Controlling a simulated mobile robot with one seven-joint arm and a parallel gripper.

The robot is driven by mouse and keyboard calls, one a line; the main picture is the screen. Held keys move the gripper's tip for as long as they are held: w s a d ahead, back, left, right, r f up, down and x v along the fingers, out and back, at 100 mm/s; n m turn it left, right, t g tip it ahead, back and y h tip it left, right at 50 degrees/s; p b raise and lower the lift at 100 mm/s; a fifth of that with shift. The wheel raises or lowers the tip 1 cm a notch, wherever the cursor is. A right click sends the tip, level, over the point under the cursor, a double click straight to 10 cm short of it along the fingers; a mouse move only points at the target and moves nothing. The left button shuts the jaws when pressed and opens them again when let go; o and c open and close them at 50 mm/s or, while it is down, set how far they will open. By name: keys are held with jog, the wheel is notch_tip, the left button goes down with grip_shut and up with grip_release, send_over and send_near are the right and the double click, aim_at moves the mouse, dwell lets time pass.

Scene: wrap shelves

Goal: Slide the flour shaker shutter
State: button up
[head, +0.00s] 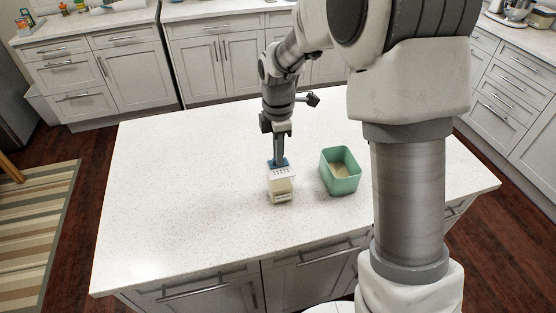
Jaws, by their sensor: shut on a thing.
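The flour shaker (281,190) stands on the white island top. It is a small cream and white box with a row of dark holes along its top and a light handle-like piece low on its front. A blue piece, which looks like its shutter (271,163), shows at the shaker's far top edge. My gripper (279,163) points down from above and is shut at this blue piece. The fingers hide part of it, and how far the shutter is slid is too small to tell.
A green open bin (326,168) with pale powder inside stands just right of the shaker. The island top (180,200) is clear to the left and front. My own arm covers the right side of the view. Cabinets and counters line the back.

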aim_at(282, 173)
jog(key=shift+s+d+b, duration=0.15)
jog(key=shift+s, duration=0.65)
jog(key=shift+s+d+b, duration=0.15)
jog(key=shift+s, duration=0.65)
jog(key=o, duration=0.5)
jog(key=shift+o, duration=0.2)
notch_tip(282, 173, up, 7)
jog(key=p, duration=0.5)
dwell(0.5)
